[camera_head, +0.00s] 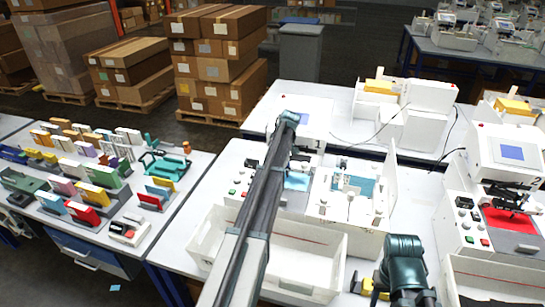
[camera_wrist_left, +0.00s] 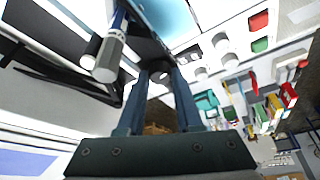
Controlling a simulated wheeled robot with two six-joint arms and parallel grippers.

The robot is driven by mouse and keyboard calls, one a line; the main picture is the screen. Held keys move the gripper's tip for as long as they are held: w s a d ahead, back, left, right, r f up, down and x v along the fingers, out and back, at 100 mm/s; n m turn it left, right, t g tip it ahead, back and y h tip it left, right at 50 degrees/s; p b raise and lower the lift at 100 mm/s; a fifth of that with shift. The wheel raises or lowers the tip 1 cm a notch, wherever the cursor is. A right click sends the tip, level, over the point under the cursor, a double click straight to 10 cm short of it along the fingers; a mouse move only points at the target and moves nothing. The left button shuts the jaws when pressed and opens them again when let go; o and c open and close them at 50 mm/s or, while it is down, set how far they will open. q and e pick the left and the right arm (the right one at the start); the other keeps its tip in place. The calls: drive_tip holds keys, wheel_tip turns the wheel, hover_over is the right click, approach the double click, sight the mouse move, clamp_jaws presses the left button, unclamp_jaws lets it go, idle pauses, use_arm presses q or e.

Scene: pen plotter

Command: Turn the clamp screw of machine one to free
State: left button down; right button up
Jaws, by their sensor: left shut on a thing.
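Machine one (camera_head: 314,115) is the white plotter with the figure 1 on its housing, at the middle of the head view. My left arm crosses in front of it and hides its carriage and my gripper there. In the left wrist view my left gripper (camera_wrist_left: 158,76) has its two blue-grey fingers shut on a dark round knob, the clamp screw (camera_wrist_left: 157,65), under the carriage. A pen (camera_wrist_left: 108,57) with a grey cylindrical end sits beside the screw, left of the fingers. The knob's turned position cannot be told. My right gripper is not in view; only part of my right arm shows.
A white open bin (camera_head: 290,262) stands in front of machine one. A white tray with compartments (camera_head: 347,205) stands right of it. Another plotter (camera_head: 500,165) is at the right. A table of coloured items (camera_head: 190,218) is at the left.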

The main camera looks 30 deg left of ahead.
use_arm(q)
drive_tip(key=n+g, duration=0.2)
drive_tip(key=n, duration=0.3)
drive_tip(key=shift+w+n, duration=0.15)
drive_tip(key=shift+n, duration=0.15)
idle(0.4)
drive_tip(key=c, duration=0.6)
unclamp_jaws()
drive_tip(key=shift+r, duration=0.1)
drive_tip(key=p+v, duration=1.2)
drive_tip(key=v, duration=0.1)
drive_tip(key=shift+w+d+r+p, duration=0.15)
drive_tip(key=shift+w+r+p, duration=0.05)
drive_tip(key=shift+r+p, duration=0.15)
drive_tip(key=shift+f, duration=0.1)
